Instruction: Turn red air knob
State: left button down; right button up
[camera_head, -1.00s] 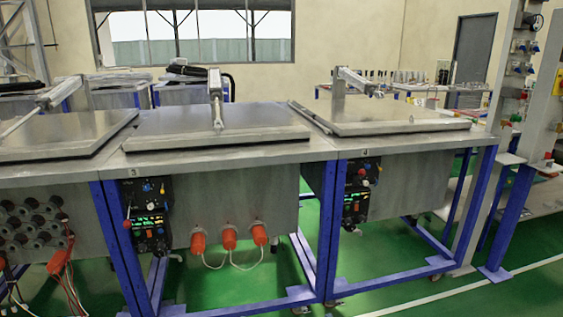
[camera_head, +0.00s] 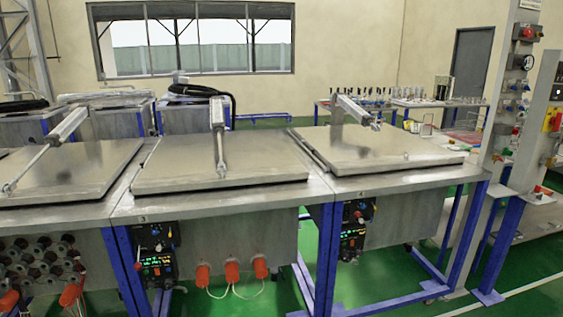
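Several small red parts show, and I cannot tell which one is the air knob. A red knob (camera_head: 527,32) sits high on the grey post at the right. A yellow box with a red button (camera_head: 557,121) is on the nearer post at the right edge. A small red knob (camera_head: 537,188) shows low by the posts. Another small red knob (camera_head: 138,267) is on the left side of the control panel (camera_head: 157,258) under table 3. Neither of my grippers is in view.
Blue-framed metal tables carry flat lids (camera_head: 221,168) with pneumatic cylinders (camera_head: 218,130). Orange-red plugs (camera_head: 232,271) with wires hang under table 3. Another control panel (camera_head: 353,232) is under table 4. Green floor (camera_head: 540,270) is open at the lower right.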

aim_at(527, 33)
jog(key=z, duration=1.3)
jog(key=i+j+z, duration=0.1)
jog(key=i+z, duration=0.15)
jog(key=i, duration=0.25)
jog(key=i+j+z, duration=0.25)
jog(key=i, duration=0.2)
jog(key=i+j+z, duration=0.25)
jog(key=i, duration=0.2)
